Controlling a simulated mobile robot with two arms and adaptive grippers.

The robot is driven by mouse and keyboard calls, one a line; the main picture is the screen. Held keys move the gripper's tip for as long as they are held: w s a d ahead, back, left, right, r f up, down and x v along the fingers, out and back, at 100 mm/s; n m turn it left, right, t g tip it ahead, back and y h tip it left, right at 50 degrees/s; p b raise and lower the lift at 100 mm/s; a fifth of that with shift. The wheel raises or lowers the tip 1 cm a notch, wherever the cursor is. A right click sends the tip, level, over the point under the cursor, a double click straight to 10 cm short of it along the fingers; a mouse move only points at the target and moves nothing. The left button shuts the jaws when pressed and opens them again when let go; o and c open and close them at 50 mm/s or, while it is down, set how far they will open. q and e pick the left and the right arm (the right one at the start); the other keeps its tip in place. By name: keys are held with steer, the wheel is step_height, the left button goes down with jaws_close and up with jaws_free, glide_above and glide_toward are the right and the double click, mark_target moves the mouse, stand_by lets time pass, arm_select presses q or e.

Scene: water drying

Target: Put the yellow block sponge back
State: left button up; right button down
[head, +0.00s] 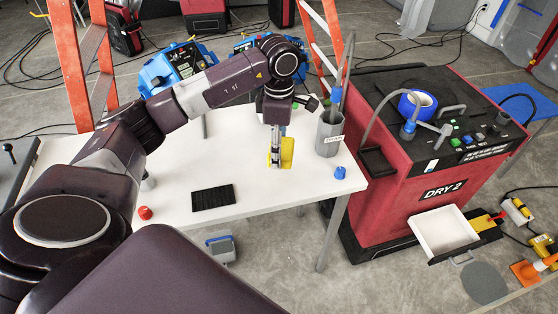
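The yellow block sponge (287,153) is at the right part of the white table, partly hidden behind my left gripper (274,164). My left arm comes in from the left, and its gripper points down at the sponge. Yellow shows mostly to the right of the fingers, with a thin strip on their left. The fingers overlap the sponge in this view. I cannot tell whether they are closed on it, or whether it rests on the table or is just above it. My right gripper is not in view.
On the white table (250,196) are a black ridged pad (212,197), a red cap (145,213), a blue cap (340,173) and a grey holder (329,134) with tools. A red DRY 2 machine (400,196) with an open white drawer (442,232) stands at right.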

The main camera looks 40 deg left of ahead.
mark_target(279, 172)
arm_select(q)
step_height(279, 172, down, 6)
steer(key=shift+r+p, duration=0.15)
steer(key=shift+p, duration=0.3)
steer(key=shift+f, duration=0.3)
steer(key=shift+f, duration=0.2)
steer(key=o, duration=1.1)
steer(key=shift+r, duration=0.1)
steer(key=shift+r, duration=0.15)
step_height(279, 172, up, 12)
steer(key=shift+r+b, duration=0.1)
steer(key=shift+b, duration=1.15)
